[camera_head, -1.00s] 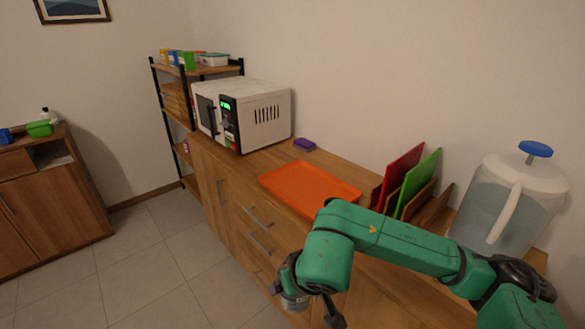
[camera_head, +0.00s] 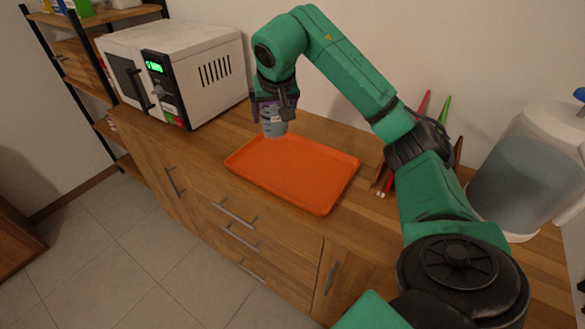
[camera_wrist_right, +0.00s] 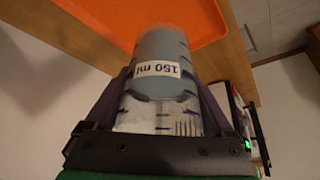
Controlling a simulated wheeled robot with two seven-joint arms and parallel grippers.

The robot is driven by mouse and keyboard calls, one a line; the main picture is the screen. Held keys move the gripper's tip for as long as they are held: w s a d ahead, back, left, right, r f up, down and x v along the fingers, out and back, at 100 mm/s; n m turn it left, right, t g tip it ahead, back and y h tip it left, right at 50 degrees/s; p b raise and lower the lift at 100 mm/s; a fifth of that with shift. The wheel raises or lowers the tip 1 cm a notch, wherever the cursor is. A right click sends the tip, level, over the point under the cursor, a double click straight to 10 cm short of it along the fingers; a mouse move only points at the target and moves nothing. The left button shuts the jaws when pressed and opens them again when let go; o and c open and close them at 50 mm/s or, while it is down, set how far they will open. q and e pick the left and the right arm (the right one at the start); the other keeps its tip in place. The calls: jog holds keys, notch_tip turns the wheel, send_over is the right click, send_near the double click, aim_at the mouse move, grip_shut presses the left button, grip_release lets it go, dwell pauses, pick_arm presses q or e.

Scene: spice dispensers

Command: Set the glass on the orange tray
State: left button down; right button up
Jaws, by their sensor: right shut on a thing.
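The orange tray (camera_head: 305,182) lies flat on the wooden counter in the head view. My right gripper (camera_head: 273,108) is shut on the glass (camera_head: 275,127), a small bluish measuring glass. It holds the glass at the tray's far left corner; I cannot tell whether the glass touches the tray. In the right wrist view the glass (camera_wrist_right: 160,75) sits between the fingers, with a "150 ml" label and dark graduation marks. Part of the tray (camera_wrist_right: 120,20) shows beyond it. My left gripper is not in view.
A white microwave (camera_head: 185,65) stands on the counter left of the tray. A large clear pitcher (camera_head: 530,170) stands at the right. A red board (camera_head: 424,103) and a green board (camera_head: 443,110) stand partly behind my right arm. The tray's surface is empty.

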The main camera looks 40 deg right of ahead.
jog(key=d+r+m, duration=0.2)
jog(key=d+r, duration=0.3)
jog(key=b, duration=0.4)
send_over(292, 164)
jog(key=shift+h, duration=0.4)
notch_tip(292, 164, down, 20)
jog(key=shift+d+r, duration=0.1)
jog(key=shift+d, duration=0.05)
jog(key=o, duration=1.5)
jog(key=shift+r, duration=0.1)
jog(key=v, duration=1.1)
jog(key=shift+a+r, duration=0.25)
jog(key=shift+r, duration=0.15)
